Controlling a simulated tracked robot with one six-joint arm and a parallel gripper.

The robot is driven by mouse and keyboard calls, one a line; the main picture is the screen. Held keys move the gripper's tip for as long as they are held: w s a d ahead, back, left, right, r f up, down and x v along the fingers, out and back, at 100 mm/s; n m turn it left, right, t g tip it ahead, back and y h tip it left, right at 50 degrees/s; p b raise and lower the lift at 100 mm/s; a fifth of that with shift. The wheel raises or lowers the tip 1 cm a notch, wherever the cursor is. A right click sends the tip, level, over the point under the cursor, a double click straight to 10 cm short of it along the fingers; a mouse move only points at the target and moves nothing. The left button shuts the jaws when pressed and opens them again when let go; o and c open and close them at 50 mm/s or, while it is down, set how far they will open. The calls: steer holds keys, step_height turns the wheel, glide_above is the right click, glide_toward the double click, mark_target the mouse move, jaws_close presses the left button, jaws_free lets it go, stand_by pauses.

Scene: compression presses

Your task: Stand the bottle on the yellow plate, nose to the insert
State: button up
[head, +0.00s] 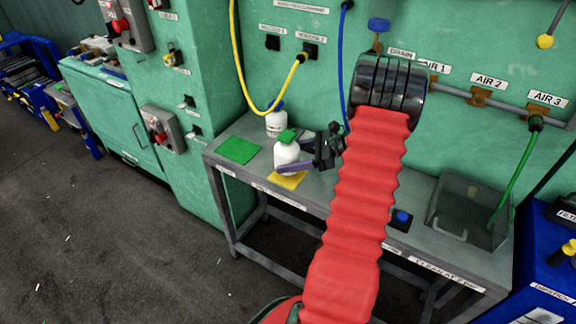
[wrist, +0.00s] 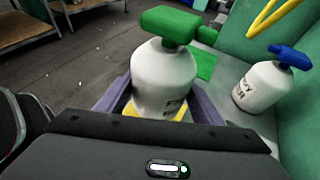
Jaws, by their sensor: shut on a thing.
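The white bottle with a green spray top (head: 287,154) is upright at the yellow plate (head: 289,180) on the grey bench; I cannot tell whether its base touches the plate. My gripper (head: 284,167) is shut around the bottle's body from the right. In the wrist view the bottle (wrist: 164,80) stands between my purple fingers, and its green nose points right. Yellow (wrist: 178,114) shows around its lower part. The bottle's base is hidden by the gripper. I cannot make out the insert.
A second white bottle with a blue top (head: 276,122) stands behind, near the wall; it is at the right in the wrist view (wrist: 262,86). A green plate (head: 238,150) lies bare to the left. A yellow hose (head: 243,85) hangs above. A clear bin (head: 468,212) stands at the bench's right.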

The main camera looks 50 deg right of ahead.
steer(key=shift+f, duration=1.55)
steer(key=o, duration=1.4)
steer(key=shift+o, duration=0.2)
steer(key=v, duration=1.2)
